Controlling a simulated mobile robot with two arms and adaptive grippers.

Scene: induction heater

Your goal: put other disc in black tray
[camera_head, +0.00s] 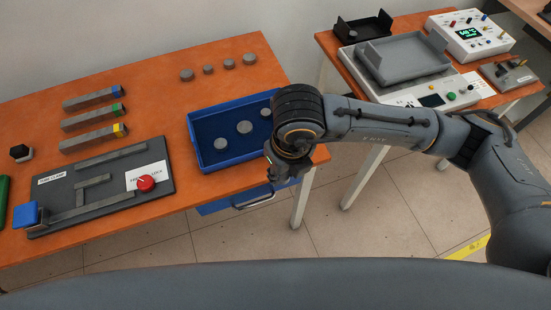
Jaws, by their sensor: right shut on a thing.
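The black tray (376,27) stands at the back of the right table, with a small round thing (351,34) in it. My right gripper (254,201) points down just off the front right of the blue tray. It is shut on a disc, which is mostly hidden by the fingers. My left gripper is not in view.
Several grey discs (208,69) lie in a row at the back of the left table. A grey tray (405,60) stands on the heater (462,98), in front of the black tray. A control box (470,36) is beside it. A floor gap separates the tables.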

